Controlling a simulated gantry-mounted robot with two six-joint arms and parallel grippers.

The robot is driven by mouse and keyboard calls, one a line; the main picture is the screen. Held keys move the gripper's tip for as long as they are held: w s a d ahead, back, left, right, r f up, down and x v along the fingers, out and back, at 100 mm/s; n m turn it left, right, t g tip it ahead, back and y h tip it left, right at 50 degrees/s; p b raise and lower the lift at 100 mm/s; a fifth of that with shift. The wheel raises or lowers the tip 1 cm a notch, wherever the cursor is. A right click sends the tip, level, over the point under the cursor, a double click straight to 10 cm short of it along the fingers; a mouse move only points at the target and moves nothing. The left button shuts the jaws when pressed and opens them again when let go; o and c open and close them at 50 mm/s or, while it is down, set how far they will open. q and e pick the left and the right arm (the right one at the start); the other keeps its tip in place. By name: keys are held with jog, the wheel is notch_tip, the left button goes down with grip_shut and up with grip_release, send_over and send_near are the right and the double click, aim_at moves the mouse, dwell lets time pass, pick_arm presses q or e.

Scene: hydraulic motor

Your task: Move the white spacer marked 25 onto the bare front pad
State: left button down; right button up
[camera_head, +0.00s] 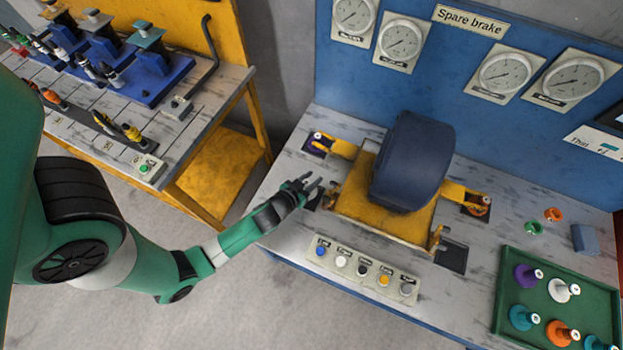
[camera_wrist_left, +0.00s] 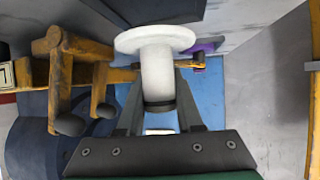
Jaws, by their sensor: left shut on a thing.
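My left gripper (camera_head: 309,184) is beside the left front corner of the yellow motor base (camera_head: 362,211). In the left wrist view it is shut on a white spacer (camera_wrist_left: 157,72), with a wide round flange and a narrower shaft. No number is readable on it, and I cannot make it out in the head view. A dark bare pad (camera_head: 453,259) lies at the base's right front corner. Another dark pad (camera_head: 314,199) lies partly beside my left gripper. A second white spacer (camera_head: 562,291) stands in the green tray (camera_head: 508,262). My right gripper is out of view.
A dark blue motor (camera_head: 412,160) sits on the base. Yellow arms reach the back left pad (camera_head: 318,143) and the right pad (camera_head: 477,206). A button panel (camera_head: 361,268) lies in front. Two small rings and a blue block (camera_head: 584,239) lie at the right.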

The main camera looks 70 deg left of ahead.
pick_arm(q)
jog(key=shift+f+b, duration=1.25)
jog(key=shift+f, duration=0.7)
jog(key=c, duration=0.6)
grip_release()
jog(key=shift+o, duration=0.2)
jog(key=shift+r, duration=0.15)
jog(key=shift+s+d+r+p, duration=0.1)
jog(key=shift+r+p, duration=0.1)
jog(key=shift+p, duration=0.15)
jog(key=v, duration=1.1)
jog(key=shift+s, duration=0.3)
jog(key=shift+d, duration=0.1)
